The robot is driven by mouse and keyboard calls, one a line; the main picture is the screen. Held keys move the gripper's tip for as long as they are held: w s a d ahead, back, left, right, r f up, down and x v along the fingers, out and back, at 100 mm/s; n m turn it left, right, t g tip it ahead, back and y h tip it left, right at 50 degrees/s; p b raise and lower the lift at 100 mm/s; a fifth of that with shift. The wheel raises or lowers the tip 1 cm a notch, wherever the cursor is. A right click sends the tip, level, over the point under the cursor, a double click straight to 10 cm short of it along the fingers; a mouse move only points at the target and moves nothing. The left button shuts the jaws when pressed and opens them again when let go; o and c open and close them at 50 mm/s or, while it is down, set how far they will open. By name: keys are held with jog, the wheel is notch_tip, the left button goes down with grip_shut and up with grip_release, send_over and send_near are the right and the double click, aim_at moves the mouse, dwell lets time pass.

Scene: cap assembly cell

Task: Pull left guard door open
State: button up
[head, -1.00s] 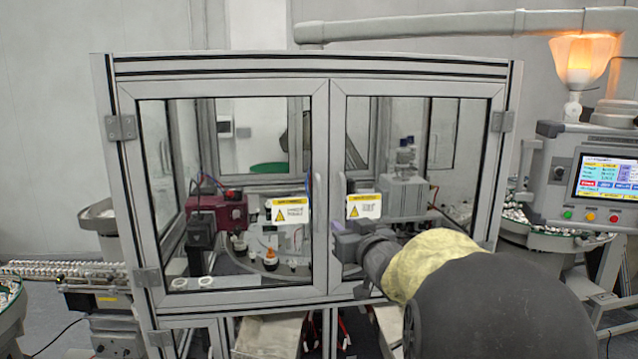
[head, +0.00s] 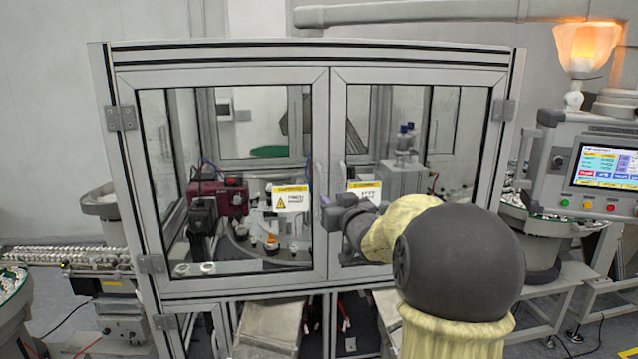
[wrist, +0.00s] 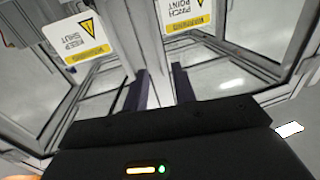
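The left guard door (head: 223,276) is a silver-framed clear panel. It stands shut, flush with the right guard door (head: 418,76). Its pale upright handle (head: 311,190) is by the middle posts, partly hard to make out. My gripper (head: 328,214) is in front of the meeting door frames, beside the left door's handle. In the wrist view, which is turned upside down, my gripper's two dark fingers (wrist: 160,88) stand apart and point at the doors. A grey strip shows between them; I cannot tell whether it is handle or frame, or whether they touch it.
Yellow-white warning labels sit on the left door (head: 292,198) and right door (head: 364,190). A control panel (head: 603,165) stands at the right, and a conveyor (head: 75,257) at the left. The floor before the left door looks partly clear.

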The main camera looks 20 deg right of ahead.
aim_at(320, 188)
jog(key=w+p, duration=0.1)
jog(key=w, duration=0.2)
jog(key=w+p, duration=0.1)
jog(key=w, duration=0.2)
jog(key=w+p, duration=0.2)
jog(key=w, duration=0.1)
jog(key=shift+d+r, duration=0.15)
jog(key=shift+d, duration=0.2)
jog(key=shift+w, duration=0.5)
grip_shut()
